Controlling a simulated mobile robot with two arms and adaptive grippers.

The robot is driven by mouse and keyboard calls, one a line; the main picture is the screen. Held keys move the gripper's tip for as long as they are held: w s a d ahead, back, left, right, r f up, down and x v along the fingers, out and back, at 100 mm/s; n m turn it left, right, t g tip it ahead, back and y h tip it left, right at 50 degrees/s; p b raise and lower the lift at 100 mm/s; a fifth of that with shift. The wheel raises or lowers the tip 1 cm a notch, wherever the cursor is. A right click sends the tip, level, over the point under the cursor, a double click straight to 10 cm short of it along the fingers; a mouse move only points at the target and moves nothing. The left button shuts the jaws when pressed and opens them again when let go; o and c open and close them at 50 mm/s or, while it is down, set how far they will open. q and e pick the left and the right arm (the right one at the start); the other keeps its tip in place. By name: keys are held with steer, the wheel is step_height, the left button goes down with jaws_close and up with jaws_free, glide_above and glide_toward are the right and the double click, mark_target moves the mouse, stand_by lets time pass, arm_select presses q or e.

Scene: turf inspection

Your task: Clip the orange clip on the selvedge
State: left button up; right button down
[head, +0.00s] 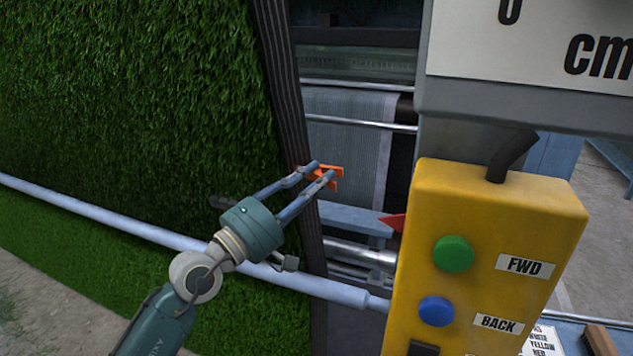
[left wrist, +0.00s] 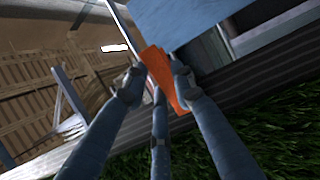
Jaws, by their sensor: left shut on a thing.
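The orange clip (head: 330,173) is between the fingertips of my left gripper (head: 325,172), which is shut on it. In the left wrist view the clip (left wrist: 164,77) shows as an orange wedge between the fingers (left wrist: 155,85). The selvedge (head: 285,85) is the dark ribbed strip along the right edge of the green turf (head: 130,90). It also shows in the left wrist view (left wrist: 255,95). The clip is at the selvedge's outer edge in the head view; I cannot tell whether it touches. My right gripper is in neither view.
A yellow control box (head: 500,215) with green and blue buttons stands close on the right, under a sign (head: 530,45) reading "cm". A long metal bar (head: 120,222) crosses in front of the turf. Rollers and a grey mesh sheet (head: 345,140) lie behind the clip.

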arm_select(q)
steer(key=shift+a+r, duration=0.15)
steer(key=shift+a, duration=0.1)
stand_by(0.7)
steer(key=o, duration=1)
steer(key=shift+a, duration=0.1)
steer(key=shift+c, duration=0.2)
steer(key=shift+a, duration=0.2)
steer(key=shift+s, duration=0.1)
steer(key=shift+s+a+f, duration=0.1)
steer(key=shift+s+f, duration=0.05)
steer(key=shift+f, duration=0.1)
steer(key=v, duration=1.1)
